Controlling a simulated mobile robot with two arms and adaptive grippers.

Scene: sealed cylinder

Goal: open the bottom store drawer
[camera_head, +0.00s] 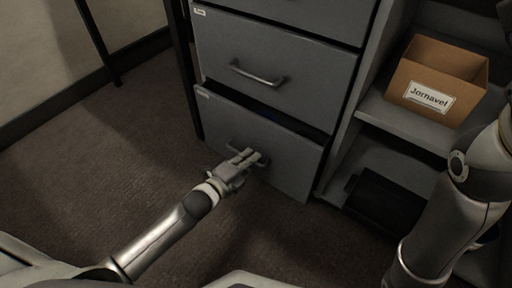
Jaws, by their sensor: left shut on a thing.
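The bottom store drawer (295,168) is the lowest front of the grey cabinet in the head view. It stands out a little from the cabinet, with a dark gap along its top edge. Something blue shows faintly in the gap. My left gripper (252,158) is shut on the bottom drawer's handle (233,146), whose middle is partly hidden by the fingers. My right arm (450,215) comes in at the right edge; its gripper is not in view.
The drawer above (290,75) is shut, with a bar handle. At right, shelves hold a cardboard box (435,75) labelled "Jornavel" and a black thing (380,205) lower down. The carpet (90,170) left of the cabinet is clear; a thin dark leg (100,45) stands farther left.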

